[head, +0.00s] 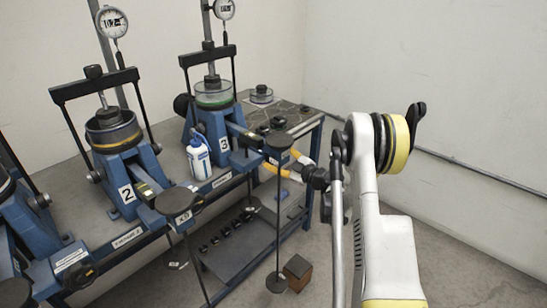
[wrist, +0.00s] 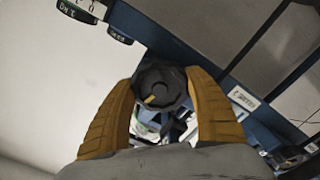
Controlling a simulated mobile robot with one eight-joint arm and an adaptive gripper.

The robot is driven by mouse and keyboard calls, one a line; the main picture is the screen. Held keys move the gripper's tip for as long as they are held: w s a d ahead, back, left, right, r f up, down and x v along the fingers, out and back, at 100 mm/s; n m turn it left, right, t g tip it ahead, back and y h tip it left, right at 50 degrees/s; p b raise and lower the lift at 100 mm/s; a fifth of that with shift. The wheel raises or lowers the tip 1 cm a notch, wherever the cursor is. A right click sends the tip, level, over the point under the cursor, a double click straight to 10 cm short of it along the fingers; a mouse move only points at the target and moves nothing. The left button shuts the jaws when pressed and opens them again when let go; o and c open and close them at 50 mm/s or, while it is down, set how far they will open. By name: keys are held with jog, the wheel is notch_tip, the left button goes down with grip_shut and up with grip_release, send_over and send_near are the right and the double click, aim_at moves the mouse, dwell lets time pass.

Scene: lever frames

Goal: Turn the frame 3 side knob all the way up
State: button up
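In the wrist view a dark faceted knob (wrist: 160,87) with a yellow mark on its face lies between the two ridged orange fingers of my gripper (wrist: 160,80). The fingers are spread to about the knob's width, one at each side. I cannot tell whether both press on it or a thin gap is left. In the head view my gripper (head: 287,163) is at the right of frame 3 (head: 215,125), beyond its lever, with its orange fingers partly covered. The knob between them cannot be made out there.
Frame 2 (head: 118,150) stands left of frame 3. A white bottle (head: 198,158) stands between them. Levers with hanging weight rods (head: 278,215) reach forward near my arm. Small black weights (head: 228,232) lie on the lower shelf. The floor at right is clear.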

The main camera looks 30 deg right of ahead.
jog(key=o, duration=0.4)
jog(key=shift+r, duration=0.1)
jog(key=shift+c, duration=0.2)
jog(key=shift+s, duration=0.1)
jog(key=v, duration=0.6)
